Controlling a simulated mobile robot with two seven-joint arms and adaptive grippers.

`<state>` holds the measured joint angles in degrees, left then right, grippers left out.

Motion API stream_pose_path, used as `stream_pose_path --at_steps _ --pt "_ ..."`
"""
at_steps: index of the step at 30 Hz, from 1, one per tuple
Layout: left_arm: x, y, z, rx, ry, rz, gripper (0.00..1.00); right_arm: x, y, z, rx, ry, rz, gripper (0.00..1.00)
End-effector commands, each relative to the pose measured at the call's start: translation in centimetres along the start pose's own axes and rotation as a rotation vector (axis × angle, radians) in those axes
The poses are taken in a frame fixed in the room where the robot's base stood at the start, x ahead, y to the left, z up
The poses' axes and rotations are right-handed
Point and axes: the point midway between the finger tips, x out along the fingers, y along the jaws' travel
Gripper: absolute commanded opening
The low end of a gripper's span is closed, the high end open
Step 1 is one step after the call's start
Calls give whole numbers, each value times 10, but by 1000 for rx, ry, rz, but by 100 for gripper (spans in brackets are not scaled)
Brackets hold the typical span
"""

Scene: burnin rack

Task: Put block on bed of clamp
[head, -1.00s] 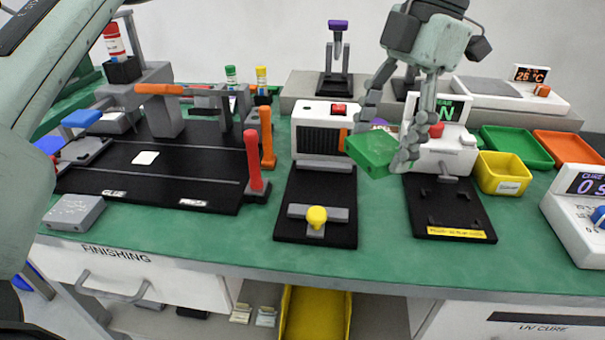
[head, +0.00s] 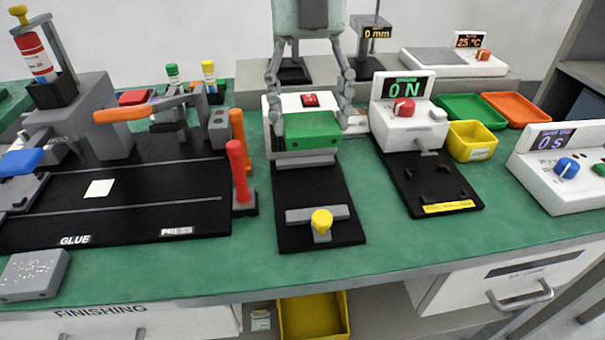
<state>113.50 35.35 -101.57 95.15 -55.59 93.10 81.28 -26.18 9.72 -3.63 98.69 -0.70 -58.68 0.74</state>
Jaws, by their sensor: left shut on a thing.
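A green block (head: 311,134) is held between the two fingers of my left gripper (head: 309,117), which points down from the top. The block hangs in front of the middle white machine, over the far end of its black bed (head: 309,187). That bed has a grey crossbar and a yellow knob (head: 321,221) at its near end. To the right, a white device (head: 407,126) with a red knob and a display reading 0 N has its own black bed (head: 432,187). The pictures do not settle which one is the clamp. My right gripper is not in view.
A black glue and press station (head: 150,205) with a red upright handle (head: 240,172) stands at left. Green, orange and yellow trays (head: 471,143) are at right. A timer box (head: 560,165) sits at far right. The green bench front is mostly clear.

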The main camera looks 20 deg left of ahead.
Motion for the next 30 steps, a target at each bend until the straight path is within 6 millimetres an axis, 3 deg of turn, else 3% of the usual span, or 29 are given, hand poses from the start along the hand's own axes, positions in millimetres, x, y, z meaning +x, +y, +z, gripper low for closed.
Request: stream_pose_path --at_steps 6,18,30 --pt "39 1 10 -1 3 3 29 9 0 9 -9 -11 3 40" --pt "81 1 22 0 3 3 29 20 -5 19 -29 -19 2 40" --pt "88 1 24 1 0 1 29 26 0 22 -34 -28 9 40"
